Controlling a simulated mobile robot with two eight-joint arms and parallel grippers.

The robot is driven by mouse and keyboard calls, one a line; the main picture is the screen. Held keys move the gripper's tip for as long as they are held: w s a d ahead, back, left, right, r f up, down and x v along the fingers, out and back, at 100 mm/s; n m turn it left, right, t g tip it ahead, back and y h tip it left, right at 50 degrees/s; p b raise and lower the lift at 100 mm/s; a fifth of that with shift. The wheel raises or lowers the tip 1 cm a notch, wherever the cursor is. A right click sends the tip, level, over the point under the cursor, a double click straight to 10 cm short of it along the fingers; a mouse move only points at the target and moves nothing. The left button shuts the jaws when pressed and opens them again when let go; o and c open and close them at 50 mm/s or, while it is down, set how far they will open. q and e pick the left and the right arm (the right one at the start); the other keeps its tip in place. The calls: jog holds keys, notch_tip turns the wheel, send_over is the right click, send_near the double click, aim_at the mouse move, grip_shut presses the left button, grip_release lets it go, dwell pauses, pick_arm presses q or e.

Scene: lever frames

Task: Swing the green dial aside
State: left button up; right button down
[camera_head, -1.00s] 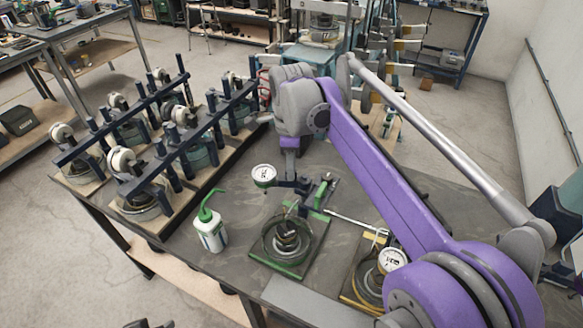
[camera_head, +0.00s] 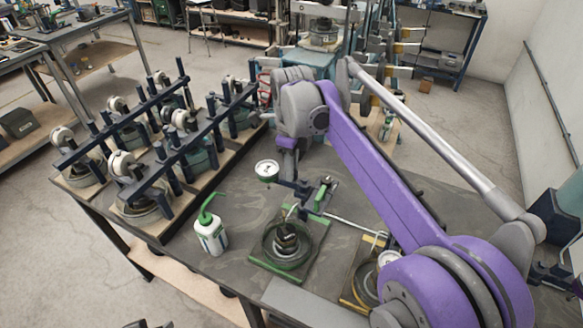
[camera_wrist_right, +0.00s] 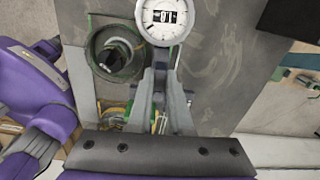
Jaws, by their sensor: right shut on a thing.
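The green dial (camera_head: 267,169) is a round white-faced gauge with a dark green body. It sits on a dark arm beside the green-based frame (camera_head: 257,267), up and left of its ring and dark stack (camera_head: 287,242). My right gripper (camera_head: 284,178) comes down from above and is shut at the dial's near side; its exact contact is partly hidden. In the right wrist view the dial face (camera_wrist_right: 165,17) is just beyond the fingertips (camera_wrist_right: 165,62), and the ring (camera_wrist_right: 118,50) lies to the left, apart from it.
A white bottle with a green spout (camera_head: 211,235) stands left of the green frame. A yellow-based frame with another dial (camera_head: 387,259) stands to the right, partly behind my arm. A rack of several blue-barred units (camera_head: 165,150) fills the left. Bare tabletop (camera_head: 235,185) lies between.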

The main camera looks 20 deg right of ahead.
jog(key=c, duration=0.8)
grip_release()
jog(key=shift+c, duration=0.2)
jog(key=shift+r, duration=0.1)
pick_arm(q)
jog(key=shift+w+r+p, duration=0.4)
jog(key=shift+r+p, duration=0.1)
jog(key=shift+r, duration=0.3)
pick_arm(e)
notch_tip(320, 180, up, 11)
jog(key=shift+f, duration=0.2)
